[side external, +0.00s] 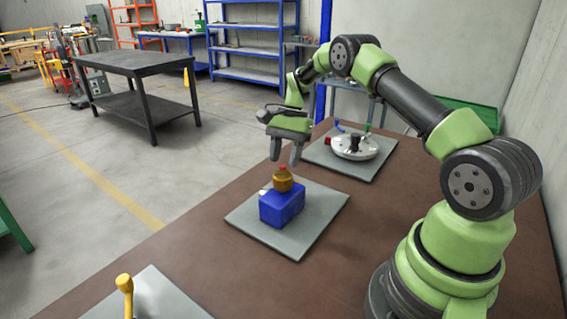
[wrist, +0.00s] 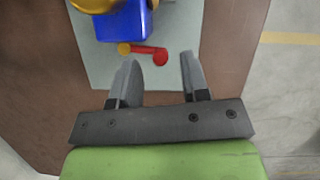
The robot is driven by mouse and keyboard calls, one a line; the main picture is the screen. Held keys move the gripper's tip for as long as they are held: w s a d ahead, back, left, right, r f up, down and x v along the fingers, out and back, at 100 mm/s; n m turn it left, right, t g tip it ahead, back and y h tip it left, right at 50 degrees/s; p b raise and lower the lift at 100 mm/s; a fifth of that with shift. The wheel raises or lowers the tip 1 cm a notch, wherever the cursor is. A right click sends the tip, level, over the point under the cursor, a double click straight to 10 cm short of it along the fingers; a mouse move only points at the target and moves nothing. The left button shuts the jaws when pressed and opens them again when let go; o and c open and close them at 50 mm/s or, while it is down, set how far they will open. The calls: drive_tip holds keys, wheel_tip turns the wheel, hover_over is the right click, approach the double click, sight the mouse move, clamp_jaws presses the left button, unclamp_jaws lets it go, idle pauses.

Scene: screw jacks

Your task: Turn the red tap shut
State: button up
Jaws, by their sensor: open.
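In the wrist view the lever's round end appears between my fingertips (wrist: 160,60); I cannot tell the height gap.
The blue block stands on a grey plate (side external: 318,228) on the brown table (side external: 220,285). Behind is another plate with a round white fixture (side external: 354,147) and a black knob. A yellow handle (side external: 125,285) stands on a plate at front left. Table around the plates is clear.

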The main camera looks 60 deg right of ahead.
drive_tip(key=shift+x, duration=1.05)
drive_tip(key=shift+c, duration=0.4)
clamp_jaws()
drive_tip(key=shift+a+n+g, duration=0.3)
drive_tip(key=shift+n, duration=0.4)
drive_tip(key=shift+o, duration=0.4)
unclamp_jaws()
drive_tip(key=shift+r, duration=0.1)
drive_tip(key=v, duration=0.9)
drive_tip(key=shift+r, duration=0.4)
